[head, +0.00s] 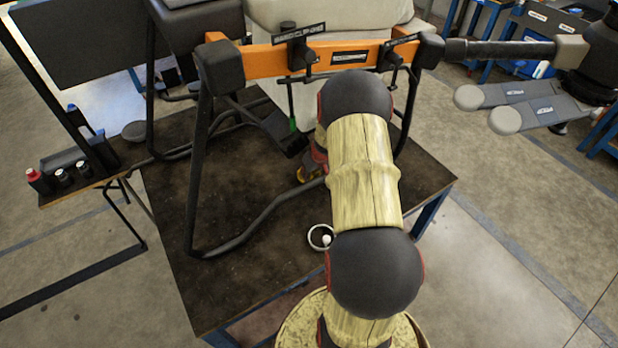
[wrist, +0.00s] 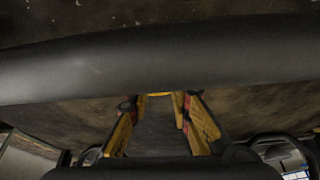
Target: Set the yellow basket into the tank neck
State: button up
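My gripper (wrist: 158,112) is low under the drone frame, mostly hidden behind my arm in the head view. In the wrist view its two yellow and red fingers stand apart. The pale tank (head: 330,14) sits behind the orange beam, cut off by the top edge. I cannot make out its neck.
The drone's orange beam (head: 345,60) and black landing leg (head: 201,150) stand over the dark table (head: 235,285). A dark tube (wrist: 150,58) crosses close in the wrist view. A white ring (head: 320,237) lies on the table. Small bottles (head: 62,176) stand at left.

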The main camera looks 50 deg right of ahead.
grip_shut()
jog(key=shift+r+p, duration=0.3)
jog(key=shift+r, duration=0.15)
jog(key=r, duration=0.1)
jog(key=r+p, duration=0.1)
jog(key=r, duration=0.1)
jog(key=shift+w+a+p, duration=0.1)
jog(key=shift+a+p, duration=0.1)
jog(key=shift+p, duration=0.1)
jog(key=w+a+p, duration=0.2)
jog(key=a, duration=0.6)
jog(key=w+a+p, duration=0.2)
jog(key=w+a, duration=0.1)
jog(key=a, duration=0.5)
jog(key=shift+w+a+f, duration=0.15)
jog(key=shift+a+f, duration=0.05)
jog(key=shift+a, duration=0.2)
